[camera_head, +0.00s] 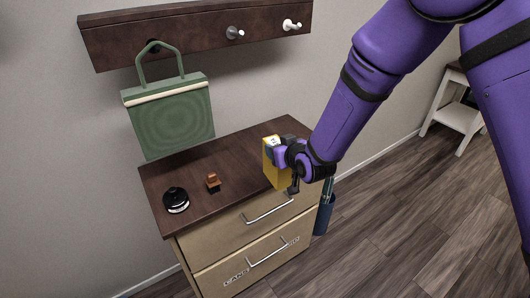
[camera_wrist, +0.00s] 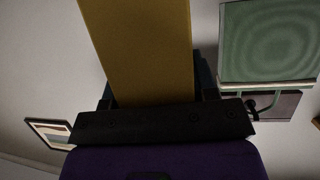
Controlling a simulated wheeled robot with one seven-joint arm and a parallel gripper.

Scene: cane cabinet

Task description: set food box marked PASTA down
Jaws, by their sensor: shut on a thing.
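The food box is a yellow upright box (camera_head: 271,167) at the right part of the cabinet top in the head view. No PASTA marking can be read. My gripper (camera_head: 281,151) is shut on the box near its upper end, coming from the right. In the wrist view the yellow box (camera_wrist: 143,45) fills the upper middle, between the dark fingers of my gripper (camera_wrist: 158,95). The dark brown cabinet top (camera_head: 238,158) lies below and around the box. I cannot tell whether the box's base touches it.
A black round object (camera_head: 176,200) and a small orange-brown object (camera_head: 213,182) stand on the left of the top. A green bag (camera_head: 168,118) hangs from a wall rack (camera_head: 195,30). A blue container (camera_head: 324,215) is at the cabinet's right side. The middle of the top is clear.

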